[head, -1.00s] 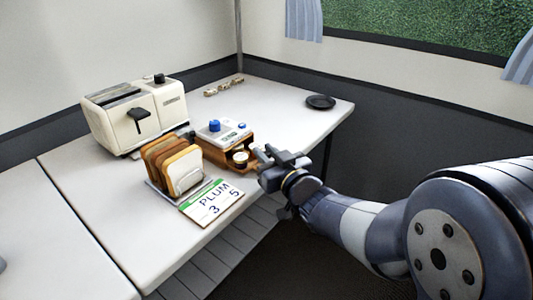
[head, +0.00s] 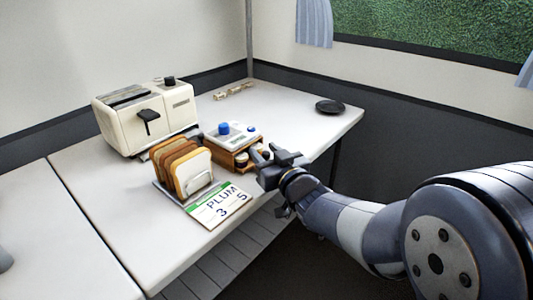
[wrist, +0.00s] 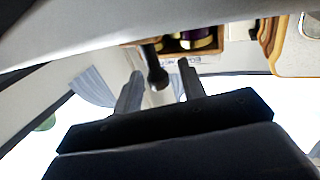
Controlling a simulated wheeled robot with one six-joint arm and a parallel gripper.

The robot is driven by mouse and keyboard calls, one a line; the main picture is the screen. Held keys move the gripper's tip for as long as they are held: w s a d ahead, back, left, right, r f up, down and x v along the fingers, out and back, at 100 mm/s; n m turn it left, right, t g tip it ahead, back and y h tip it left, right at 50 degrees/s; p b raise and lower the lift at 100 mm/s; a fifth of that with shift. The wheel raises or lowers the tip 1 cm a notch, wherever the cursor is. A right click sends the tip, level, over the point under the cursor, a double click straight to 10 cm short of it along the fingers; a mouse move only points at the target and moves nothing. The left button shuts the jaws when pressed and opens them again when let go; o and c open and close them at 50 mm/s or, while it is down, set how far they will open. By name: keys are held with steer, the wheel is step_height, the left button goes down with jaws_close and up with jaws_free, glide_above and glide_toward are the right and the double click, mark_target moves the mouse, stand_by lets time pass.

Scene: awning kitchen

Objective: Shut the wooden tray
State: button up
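The wooden tray (head: 237,163) is a small drawer in a brown wooden box under a white device with a blue knob (head: 224,127). It shows at the box's front with small round items in it. In the wrist view the tray (wrist: 215,49) is at the top, with dark round things inside. My gripper (head: 262,160) is at the tray's front right side, very close; I cannot tell if it touches. In the wrist view its two fingers (wrist: 160,68) stand apart, and a dark round-ended piece shows between them.
A cream toaster (head: 147,118) is at back left.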

steer(key=p+v, duration=0.2)
steer(key=v, duration=0.8)
steer(key=shift+s+d, duration=0.2)
steer(key=shift+s, duration=0.15)
steer(key=shift+c, duration=0.3)
